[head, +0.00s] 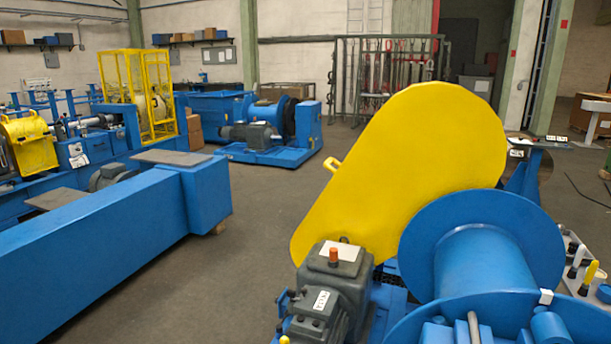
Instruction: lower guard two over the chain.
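A large yellow teardrop-shaped guard (415,165) stands in the right half of the head view, with its wide round end up at the right and its narrow end down at the left. No chain shows; any chain behind the guard is hidden. A smaller yellow guard (28,145) is on the blue machine at the far left. Neither of my grippers is in view.
A grey gearbox (328,285) and a blue drum (485,262) stand in front of the yellow guard. A long blue beam (110,255) fills the left foreground. Bare floor (255,235) lies between beam and gearbox. A rack (388,75) stands at the back.

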